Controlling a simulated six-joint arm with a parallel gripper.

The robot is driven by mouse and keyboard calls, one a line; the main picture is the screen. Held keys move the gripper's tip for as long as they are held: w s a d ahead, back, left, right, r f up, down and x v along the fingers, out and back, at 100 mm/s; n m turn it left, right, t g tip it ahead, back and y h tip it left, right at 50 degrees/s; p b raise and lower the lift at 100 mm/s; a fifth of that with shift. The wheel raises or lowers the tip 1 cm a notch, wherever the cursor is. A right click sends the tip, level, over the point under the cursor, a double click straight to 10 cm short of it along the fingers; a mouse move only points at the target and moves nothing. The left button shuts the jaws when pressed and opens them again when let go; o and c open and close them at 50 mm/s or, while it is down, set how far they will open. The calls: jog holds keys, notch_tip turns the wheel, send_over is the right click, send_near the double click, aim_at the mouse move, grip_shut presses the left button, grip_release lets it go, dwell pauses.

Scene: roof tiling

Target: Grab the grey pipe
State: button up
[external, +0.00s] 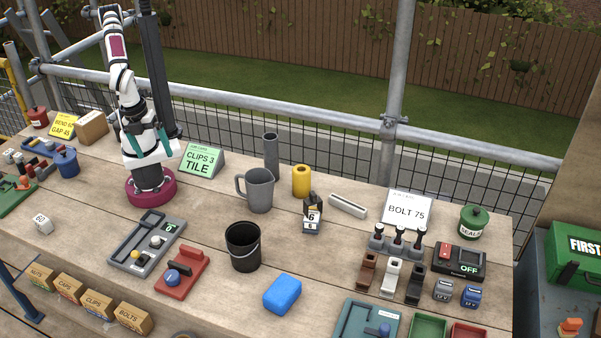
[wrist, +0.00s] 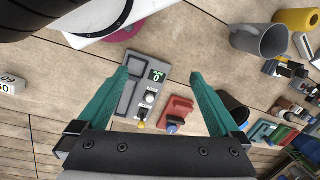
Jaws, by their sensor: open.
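The grey pipe (external: 271,155) stands upright on the wooden table, behind the grey mug (external: 259,190), which hides its lower part. I cannot make the pipe out in the wrist view. My gripper (external: 149,150) is open and empty, with teal fingers pointing down, close in front of my arm's base and well to the left of the pipe. In the wrist view the spread fingers of my gripper (wrist: 158,73) frame a grey tray with a small display (wrist: 157,76), and nothing is between them.
A yellow roll (external: 301,181) stands right of the pipe, and a green "CLIPS 3 TILE" sign (external: 202,160) stands left of it. A black bucket (external: 243,246), a red block (external: 182,270) and a blue sponge (external: 282,293) are nearer. A scaffold rail runs behind the table.

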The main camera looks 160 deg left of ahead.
jog(key=shift+c, duration=0.3)
jog(key=w+a+r+g+y, duration=0.2)
jog(key=w+a+g, duration=0.3)
jog(key=a, duration=0.4)
jog(key=n+g+y, duration=0.1)
jog(key=g+y, duration=0.1)
jog(key=g, duration=0.5)
send_near(271, 144)
jog(key=f, duration=0.1)
jog(key=x, duration=1.6)
jog(key=shift+d+f, duration=0.25)
jog(key=shift+d, duration=0.05)
jog(key=c, duration=1.5)
